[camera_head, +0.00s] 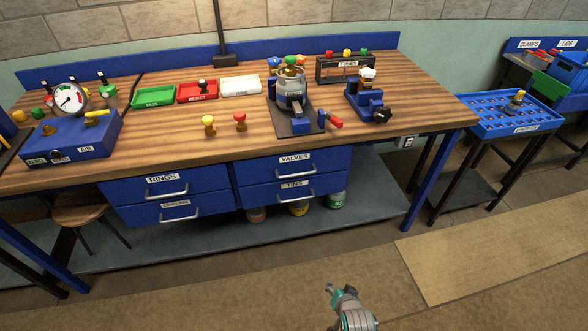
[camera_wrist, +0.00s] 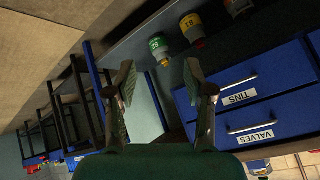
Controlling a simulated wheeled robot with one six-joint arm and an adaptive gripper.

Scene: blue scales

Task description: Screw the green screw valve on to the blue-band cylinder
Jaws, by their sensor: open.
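A grey cylinder (camera_head: 291,86) stands upright in a blue clamp stand (camera_head: 300,121) with a red handle, on the bench. A green knob (camera_head: 291,60) shows at its top; I cannot tell whether it is seated on the cylinder or behind it. No blue band can be made out clearly. Other green knobs stand at the bench's left, one (camera_head: 110,96) beside the gauge. My gripper (camera_head: 331,289) is in front of the bench, low and far from these objects. In the wrist view my gripper (camera_wrist: 158,82) is open, with nothing between its fingers.
The wooden bench (camera_head: 170,135) holds green, red and white trays, a yellow knob (camera_head: 208,125) and a red knob (camera_head: 240,122). Blue drawers (camera_head: 290,175) front it. Banded cylinders (camera_head: 298,208) stand on the shelf below. A blue rack table (camera_head: 490,125) is at right. Floor in front is clear.

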